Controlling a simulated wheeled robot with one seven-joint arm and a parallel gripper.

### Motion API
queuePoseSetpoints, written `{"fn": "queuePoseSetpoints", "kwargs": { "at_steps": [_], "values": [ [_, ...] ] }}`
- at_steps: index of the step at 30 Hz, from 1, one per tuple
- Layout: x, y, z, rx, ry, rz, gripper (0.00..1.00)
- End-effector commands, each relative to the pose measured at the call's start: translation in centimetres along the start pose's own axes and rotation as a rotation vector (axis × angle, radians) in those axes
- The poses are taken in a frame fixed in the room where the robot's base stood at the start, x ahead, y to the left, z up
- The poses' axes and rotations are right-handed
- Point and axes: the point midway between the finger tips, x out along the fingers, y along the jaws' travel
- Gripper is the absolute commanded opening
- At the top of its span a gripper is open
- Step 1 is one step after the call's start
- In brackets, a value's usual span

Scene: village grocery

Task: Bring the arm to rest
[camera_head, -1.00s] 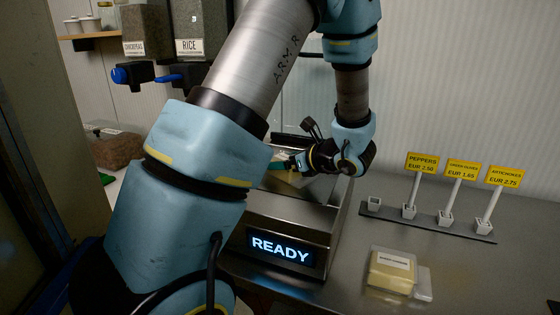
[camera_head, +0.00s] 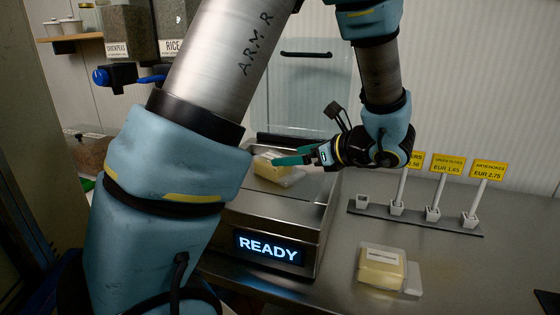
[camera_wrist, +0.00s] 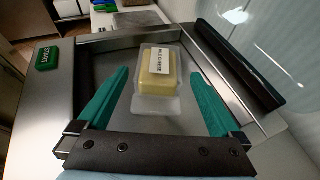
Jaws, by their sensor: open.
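That pack also shows in the head view (camera_head: 272,168), lying in the metal machine's tray (camera_head: 300,197). My fingertips look a little above and to the right of the pack in the head view; I cannot tell the exact gap. My arm arches over the machine.
The machine's display (camera_head: 268,249) reads READY, and a green START button (camera_wrist: 47,58) sits on its rim. A second pack (camera_head: 381,268) lies on the counter. A price-sign rack (camera_head: 415,218) stands at right. Dispensers (camera_head: 130,35) hang at upper left.

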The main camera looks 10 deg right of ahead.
Motion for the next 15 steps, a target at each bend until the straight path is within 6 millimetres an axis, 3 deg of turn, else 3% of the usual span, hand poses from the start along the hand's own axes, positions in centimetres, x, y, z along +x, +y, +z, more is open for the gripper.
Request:
{"fn": "queuePoseSetpoints", "kwargs": {
  "at_steps": [6,15],
  "values": [
    [-1.8,0.0,0.0,-0.001,0.001,0.0,1.0],
    [-1.9,0.0,0.0,0.0,0.001,0.001,1.0]
  ]
}}
